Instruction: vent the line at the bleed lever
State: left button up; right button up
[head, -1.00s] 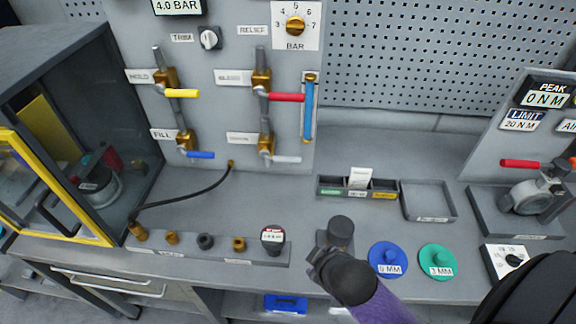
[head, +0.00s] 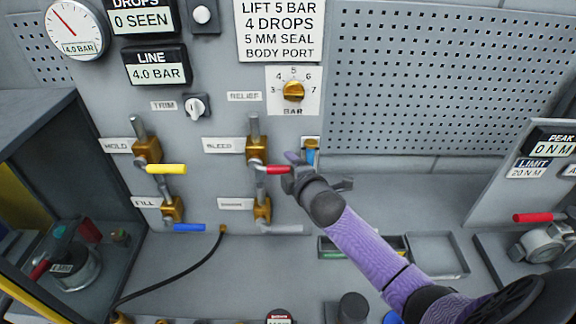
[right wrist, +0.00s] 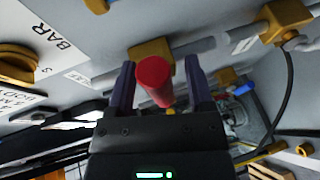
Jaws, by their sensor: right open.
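The bleed lever (head: 277,169) is a red handle on a brass valve (head: 258,152) beside the BLEED label (head: 223,144). It points right, roughly horizontal. My right gripper (head: 296,170) is at the free end of this lever in the head view. In the right wrist view the red lever (right wrist: 153,78) stands between the two dark fingers, which are open with gaps on both sides. The LINE display (head: 157,65) reads 4.0 BAR, and the DROPS display (head: 143,17) reads 0 SEEN. My left gripper is not in view.
A blue FILL lever (head: 188,228) and a grey lever (head: 285,229) sit below. A blue gauge tube (head: 310,152) is close behind my right gripper. The brass relief knob (head: 293,91) is above.

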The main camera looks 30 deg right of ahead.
jog(key=shift+w, duration=0.45)
jog(key=shift+f, duration=0.1)
jog(key=shift+c, duration=0.2)
grip_shut()
dwell(0.9)
